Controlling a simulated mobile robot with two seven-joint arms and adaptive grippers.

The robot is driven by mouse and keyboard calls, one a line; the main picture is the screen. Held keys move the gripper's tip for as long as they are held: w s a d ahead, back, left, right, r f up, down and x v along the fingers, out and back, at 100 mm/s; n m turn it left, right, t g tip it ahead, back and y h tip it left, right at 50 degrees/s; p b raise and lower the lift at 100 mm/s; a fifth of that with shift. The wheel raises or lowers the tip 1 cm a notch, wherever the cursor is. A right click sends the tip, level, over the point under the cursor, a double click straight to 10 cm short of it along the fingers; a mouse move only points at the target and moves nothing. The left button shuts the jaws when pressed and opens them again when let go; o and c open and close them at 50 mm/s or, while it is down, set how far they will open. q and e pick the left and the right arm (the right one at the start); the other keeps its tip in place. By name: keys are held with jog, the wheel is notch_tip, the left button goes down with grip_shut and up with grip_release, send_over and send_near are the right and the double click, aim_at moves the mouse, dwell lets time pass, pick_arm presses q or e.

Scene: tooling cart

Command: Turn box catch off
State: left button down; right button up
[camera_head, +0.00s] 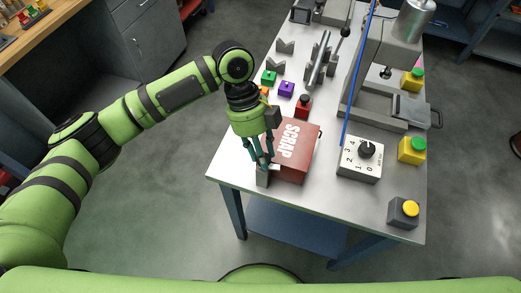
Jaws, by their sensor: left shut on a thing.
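A red box (298,150) marked SCRAP stands near the left front edge of the cart top. My left gripper (262,164) points down at the box's near left side and is shut on a small part there, the box catch. The fingers hide most of the catch, so its exact position cannot be told. A small pale piece (275,167) shows right beside the fingertips, and a grey block (263,180) sits just below them. The box lid looks closed. My right gripper is not in view.
A white dial box (353,168) stands right of the red box. Small coloured blocks (286,88) and a grey press (378,90) stand behind.

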pick_arm(q)
jog(key=shift+d+m+y, duration=0.2)
jog(key=shift+m+y, duration=0.1)
jog(key=shift+m, duration=0.9)
jog(key=c, duration=0.9)
grip_release()
jog(key=shift+g, duration=0.3)
jog(key=shift+r, duration=0.1)
jog(key=shift+w+a+r, duration=0.15)
jog(key=shift+w+r, duration=0.05)
jog(key=shift+r, duration=0.15)
jog(key=v, duration=1.1)
jog(key=shift+s+r, duration=0.15)
